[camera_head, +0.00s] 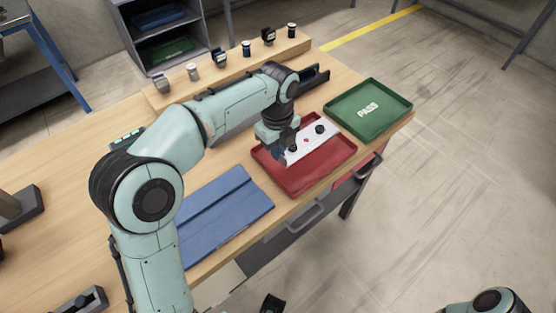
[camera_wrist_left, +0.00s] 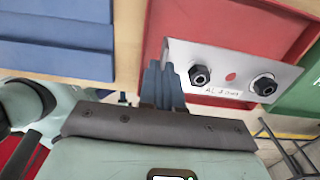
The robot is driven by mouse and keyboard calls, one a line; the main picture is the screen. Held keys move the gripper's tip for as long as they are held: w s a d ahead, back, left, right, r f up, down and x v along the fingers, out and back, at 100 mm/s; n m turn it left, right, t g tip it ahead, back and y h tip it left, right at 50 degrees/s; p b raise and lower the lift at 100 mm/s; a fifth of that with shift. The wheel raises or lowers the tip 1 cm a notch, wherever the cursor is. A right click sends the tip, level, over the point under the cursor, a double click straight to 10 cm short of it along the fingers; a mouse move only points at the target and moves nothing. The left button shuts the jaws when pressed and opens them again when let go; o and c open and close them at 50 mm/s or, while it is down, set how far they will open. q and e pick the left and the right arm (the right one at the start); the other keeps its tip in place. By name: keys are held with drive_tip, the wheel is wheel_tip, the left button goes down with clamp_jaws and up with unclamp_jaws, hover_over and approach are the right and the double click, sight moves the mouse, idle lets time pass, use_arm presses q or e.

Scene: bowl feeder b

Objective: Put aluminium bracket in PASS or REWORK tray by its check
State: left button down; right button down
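The aluminium bracket (camera_head: 313,146) is a pale plate with two dark bolts and a small red dot between them. It is over the red tray (camera_head: 310,184); whether it touches the tray floor I cannot tell. My left gripper (camera_head: 284,153) is at the bracket's left end. In the left wrist view the fingers (camera_wrist_left: 164,88) look closed on the edge of the bracket (camera_wrist_left: 215,52), which carries small printed marks. The red tray's label is not visible. The green PASS tray (camera_head: 383,101) is empty, right of the red one. My right gripper is not visible.
A blue mat (camera_head: 221,213) lies left of the red tray. A wooden rail (camera_head: 232,66) with several small parts runs along the back. A dark holder (camera_head: 314,78) stands behind the trays. A drawer handle (camera_head: 294,222) juts from the table front.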

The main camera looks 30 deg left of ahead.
use_arm(q)
drive_tip(key=shift+f+b, duration=0.35)
drive_tip(key=shift+f, duration=1.75)
drive_tip(key=shift+f, duration=0.1)
drive_tip(key=shift+f, duration=0.5)
drive_tip(key=c, duration=1.3)
unclamp_jaws()
drive_tip(key=shift+f, duration=0.1)
drive_tip(key=shift+c, duration=0.2)
wheel_tip(320, 180, up, 14)
drive_tip(key=p, duration=0.2)
drive_tip(key=shift+f+p, duration=0.25)
drive_tip(key=shift+p, duration=0.1)
